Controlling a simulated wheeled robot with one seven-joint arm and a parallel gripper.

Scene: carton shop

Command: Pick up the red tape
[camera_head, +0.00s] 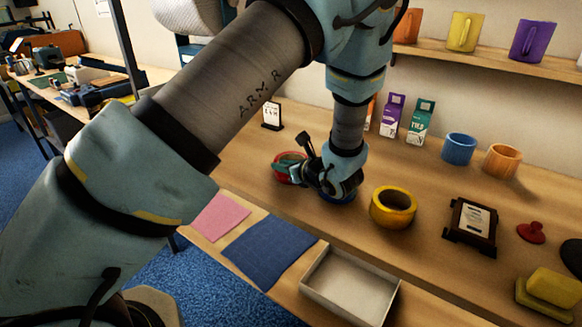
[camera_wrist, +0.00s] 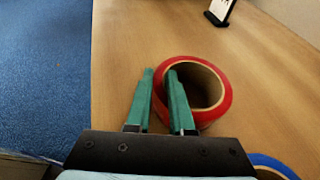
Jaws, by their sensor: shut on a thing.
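The red tape (camera_head: 279,175) is a roll on the wooden table, left of the blue tape. It also shows in the wrist view (camera_wrist: 228,98), with its hollow middle facing up. My gripper (camera_head: 290,168) reaches it from the right. In the wrist view my green fingers (camera_wrist: 163,82) straddle the near left wall of the roll, one outside and one in the hole, shut on that wall. The roll seems to be at table level; I cannot tell whether it touches the wood. My wrist partly hides it in the head view.
The blue tape (camera_head: 338,198) lies under my wrist, with the yellow tape (camera_head: 393,208) to its right. A card stand (camera_head: 272,115) stands behind. An open white box (camera_head: 349,287), a blue cloth (camera_head: 268,249) and a pink cloth (camera_head: 221,216) lie in front.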

